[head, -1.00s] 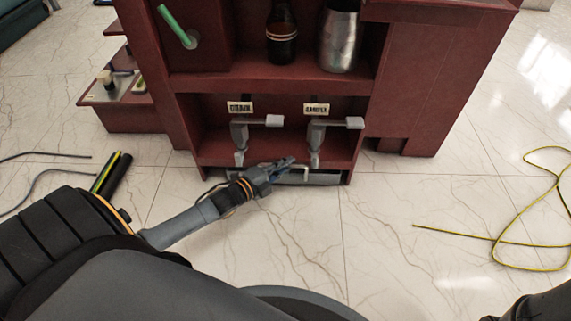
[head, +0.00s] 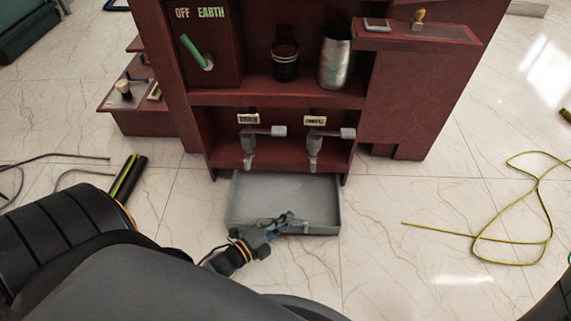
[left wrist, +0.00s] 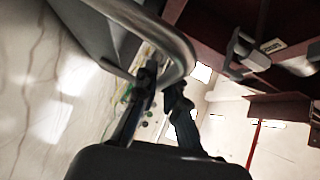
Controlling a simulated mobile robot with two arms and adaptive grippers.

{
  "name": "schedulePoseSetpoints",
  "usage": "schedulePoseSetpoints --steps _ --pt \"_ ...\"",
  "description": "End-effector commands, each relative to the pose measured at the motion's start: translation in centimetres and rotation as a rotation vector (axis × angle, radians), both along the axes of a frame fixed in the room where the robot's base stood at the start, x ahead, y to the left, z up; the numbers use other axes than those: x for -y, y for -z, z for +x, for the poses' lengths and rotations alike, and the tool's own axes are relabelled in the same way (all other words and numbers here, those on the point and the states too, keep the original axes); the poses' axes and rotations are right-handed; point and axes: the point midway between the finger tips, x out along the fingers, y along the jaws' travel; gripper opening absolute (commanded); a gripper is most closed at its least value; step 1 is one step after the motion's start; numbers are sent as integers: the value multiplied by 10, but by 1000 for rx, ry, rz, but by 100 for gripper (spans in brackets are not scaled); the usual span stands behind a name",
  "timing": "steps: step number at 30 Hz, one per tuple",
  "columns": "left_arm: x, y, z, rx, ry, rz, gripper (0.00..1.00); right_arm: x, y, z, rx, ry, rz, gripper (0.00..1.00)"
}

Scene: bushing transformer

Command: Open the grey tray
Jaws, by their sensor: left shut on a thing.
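The grey tray (head: 284,188) sticks out from the bottom of the dark red cabinet in the head view, its shallow inside bare and visible. My left gripper (head: 284,222) is at the tray's front edge, shut on the tray's handle. The handle shows in the left wrist view as a curved grey metal bar (left wrist: 178,48), with my gripper's two dark fingers (left wrist: 160,90) around it. The part of the handle between the fingers is partly hidden. My right gripper is not in view.
The dark red cabinet (head: 395,110) holds a brown jar (head: 285,65), a metal canister (head: 335,62) and two grey taps above the tray. A yellow-green cable (head: 480,240) lies on the floor at right.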

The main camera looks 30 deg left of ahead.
Motion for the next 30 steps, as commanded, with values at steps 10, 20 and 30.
schedulePoseSetpoints --steps 10,20,30 --pt "2 1 -4 -1 -1 0 0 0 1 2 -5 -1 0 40" --pt "2 1 -4 -1 0 0 34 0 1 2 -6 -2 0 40" --pt "-2 -1 -20 -3 -1 1 34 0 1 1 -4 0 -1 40"
